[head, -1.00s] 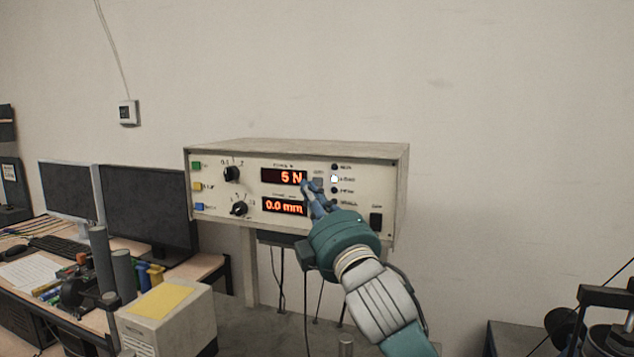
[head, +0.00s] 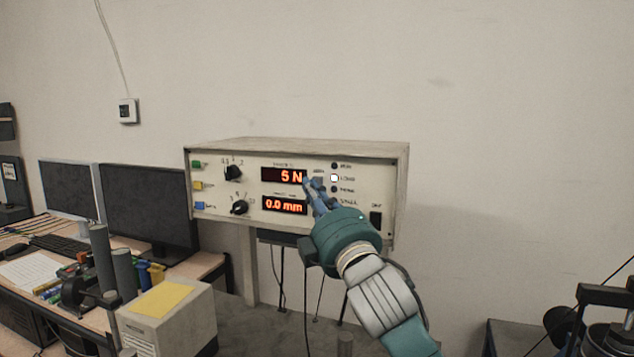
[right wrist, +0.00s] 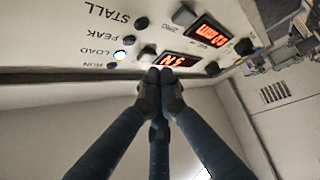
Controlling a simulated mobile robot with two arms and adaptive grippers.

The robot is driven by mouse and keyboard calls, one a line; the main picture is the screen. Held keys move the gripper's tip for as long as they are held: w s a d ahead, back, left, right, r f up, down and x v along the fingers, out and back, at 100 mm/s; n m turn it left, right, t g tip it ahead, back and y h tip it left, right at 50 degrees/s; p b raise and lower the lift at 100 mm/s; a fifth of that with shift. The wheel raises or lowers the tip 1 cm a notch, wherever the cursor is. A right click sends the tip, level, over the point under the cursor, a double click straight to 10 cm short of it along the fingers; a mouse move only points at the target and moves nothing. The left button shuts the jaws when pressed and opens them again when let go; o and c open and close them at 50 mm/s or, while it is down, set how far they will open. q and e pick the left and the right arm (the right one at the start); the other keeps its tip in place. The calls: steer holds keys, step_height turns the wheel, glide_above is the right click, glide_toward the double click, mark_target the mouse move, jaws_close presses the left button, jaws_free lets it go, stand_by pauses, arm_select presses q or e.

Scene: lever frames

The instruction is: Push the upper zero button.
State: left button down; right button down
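The grey instrument box (head: 350,150) hangs in front of the wall, its front panel facing me. Its upper display (head: 282,176) reads 5 N and its lower display (head: 284,206) reads 0.0 mm. The upper zero button (right wrist: 148,52) is a dark button beside the 5 N display in the right wrist view. My right gripper (head: 311,183) has its fingers together at the tips; they also show in the right wrist view (right wrist: 159,77), close beside this button. I cannot tell whether they touch it. My left gripper is not in view.
The lower zero button (right wrist: 184,17) is beside the mm display. A column of lamps has the load lamp (head: 334,178) lit white. Two knobs (head: 233,173) and a black switch (head: 376,220) flank the displays. Monitors (head: 148,210) and a cluttered desk stand at left.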

steer(key=shift+w, duration=0.1)
stand_by(0.6)
steer(key=shift+w+d, duration=0.15)
steer(key=shift+w, duration=0.1)
steer(key=shift+w+d+r+p, duration=0.1)
steer(key=shift+w+d+p, duration=0.05)
steer(key=shift+w+p, duration=0.25)
stand_by(0.6)
steer(key=shift+s, duration=0.1)
steer(key=shift+s+a, duration=0.25)
steer(key=shift+s, duration=0.4)
steer(key=shift+a, duration=0.1)
steer(key=shift+s+a+p, duration=0.1)
steer(key=shift+s+a, duration=0.2)
steer(key=shift+s, duration=0.45)
steer(key=shift+s+a+p, duration=0.1)
steer(key=shift+s+a, duration=0.2)
steer(key=shift+s, duration=0.5)
steer(key=shift+s+a+p, duration=0.1)
steer(key=shift+s+a, duration=0.2)
steer(key=shift+s, duration=0.45)
